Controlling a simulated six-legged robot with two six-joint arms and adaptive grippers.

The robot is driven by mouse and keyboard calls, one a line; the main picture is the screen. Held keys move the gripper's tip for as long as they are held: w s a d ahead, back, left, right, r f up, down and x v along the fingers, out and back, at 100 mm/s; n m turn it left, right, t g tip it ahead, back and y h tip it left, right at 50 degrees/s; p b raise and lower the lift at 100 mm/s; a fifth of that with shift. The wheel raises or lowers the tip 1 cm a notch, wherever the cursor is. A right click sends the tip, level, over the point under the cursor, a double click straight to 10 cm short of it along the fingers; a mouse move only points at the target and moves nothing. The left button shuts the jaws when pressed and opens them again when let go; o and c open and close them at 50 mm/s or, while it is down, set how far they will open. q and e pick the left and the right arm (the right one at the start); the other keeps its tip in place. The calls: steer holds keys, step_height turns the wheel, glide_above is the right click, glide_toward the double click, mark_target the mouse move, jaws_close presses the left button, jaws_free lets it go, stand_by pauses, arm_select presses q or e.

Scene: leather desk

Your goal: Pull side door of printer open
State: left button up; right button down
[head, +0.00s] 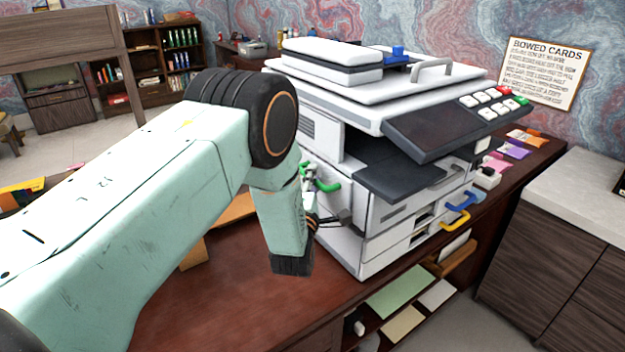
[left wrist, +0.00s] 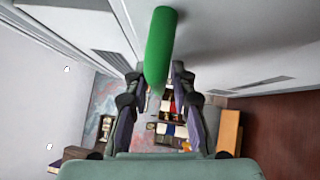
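The white printer (head: 340,130) stands on the desk, with a green handle (head: 325,180) on its left side. That side door looks flush with the body, though my arm hides part of it. My left gripper (head: 328,218) is at this side, just below the green handle and partly hidden by my wrist. In the left wrist view the green handle (left wrist: 160,45) lies between the two fingers of my left gripper (left wrist: 157,72). The fingers are apart, with narrow gaps beside the handle; no firm grip shows. My right gripper is out of view.
The reddish wooden desk (head: 225,290) has bare room left of the printer. Blue (head: 462,201) and yellow (head: 455,221) handles are on the printer's front drawers. A brown box-like object (head: 193,255) is behind my arm. A grey cabinet (head: 560,265) stands right.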

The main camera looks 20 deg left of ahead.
arm_select(q)
steer(key=shift+s+r, duration=0.15)
steer(key=shift+c, duration=0.2)
jaws_close()
stand_by(0.3)
